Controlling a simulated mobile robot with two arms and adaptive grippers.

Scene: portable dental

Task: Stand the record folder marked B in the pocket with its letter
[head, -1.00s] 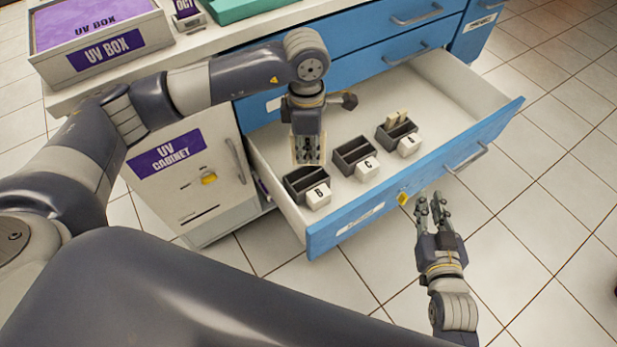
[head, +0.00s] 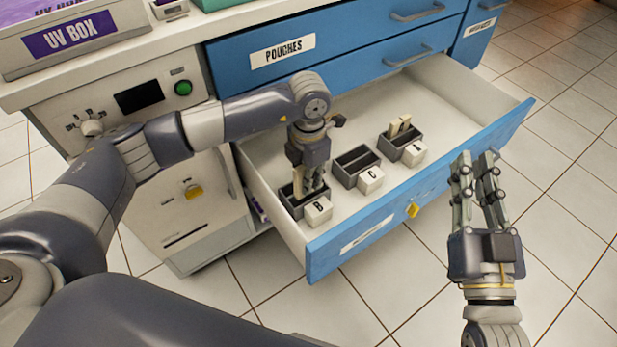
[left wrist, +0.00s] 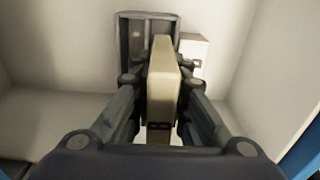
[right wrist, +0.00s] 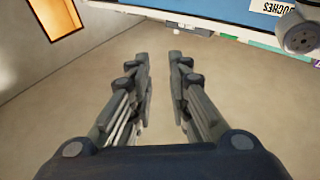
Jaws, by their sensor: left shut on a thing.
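My left gripper (head: 312,190) is shut on a cream record folder (left wrist: 163,75), held upright. In the head view the gripper and folder are at the dark pocket marked B (head: 287,200), the nearest-left one in the open drawer. In the left wrist view the folder's far end overlaps the dark pocket (left wrist: 125,45); I cannot tell how deep it is inside. The folder's letter is not visible. The white B label block (head: 318,210) sits in front of the pocket. My right gripper (head: 474,165) is open and empty, outside the drawer front; it also shows in the right wrist view (right wrist: 160,65).
Pocket C (head: 350,163) stands empty in the middle. The far-right pocket (head: 412,150) holds cream folders. The drawer's back floor is clear. A UV box (head: 70,40) is on the counter.

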